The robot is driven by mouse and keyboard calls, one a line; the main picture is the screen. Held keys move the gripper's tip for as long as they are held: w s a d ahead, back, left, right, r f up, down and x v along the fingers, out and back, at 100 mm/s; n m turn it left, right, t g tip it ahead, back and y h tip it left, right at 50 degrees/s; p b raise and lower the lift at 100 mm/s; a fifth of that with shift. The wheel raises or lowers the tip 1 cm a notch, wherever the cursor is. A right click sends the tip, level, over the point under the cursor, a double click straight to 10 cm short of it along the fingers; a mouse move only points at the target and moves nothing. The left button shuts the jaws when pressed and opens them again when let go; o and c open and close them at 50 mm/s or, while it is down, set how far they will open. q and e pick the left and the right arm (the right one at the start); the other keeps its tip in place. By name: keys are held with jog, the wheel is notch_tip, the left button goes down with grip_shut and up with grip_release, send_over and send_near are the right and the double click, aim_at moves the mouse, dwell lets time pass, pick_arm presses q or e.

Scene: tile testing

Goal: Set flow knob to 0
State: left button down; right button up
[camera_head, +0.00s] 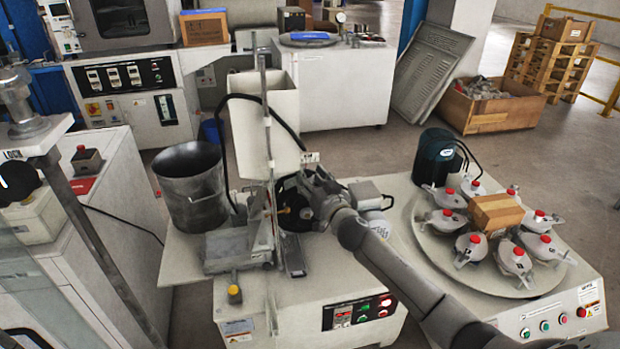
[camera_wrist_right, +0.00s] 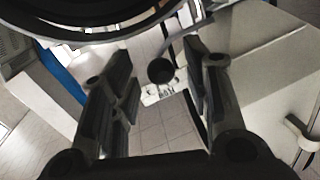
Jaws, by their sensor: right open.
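A dark round knob (camera_wrist_right: 161,71) shows in the right wrist view, between the two fingers and beyond them. A small white label (camera_wrist_right: 163,93) with dark lettering, too small to read surely, sits just below it. My right gripper (camera_wrist_right: 158,62) is open, with one finger on each side of the knob in the picture; I cannot tell whether either touches it. In the head view my right gripper (camera_head: 303,190) is at the upright post of the middle machine (camera_head: 262,130), beside the white tank (camera_head: 240,130). The knob is not clear there, with the gripper in front. My left gripper is not in view.
A dark metal bucket (camera_head: 190,185) stands left of the post. A black hose curves round the tank. To the right is a round turntable (camera_head: 445,250) with several red-capped clamps and a brown block (camera_head: 496,212). A wooden crate (camera_head: 490,115) stands behind on the floor.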

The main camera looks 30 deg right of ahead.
jog(key=shift+w, duration=0.35)
grip_shut()
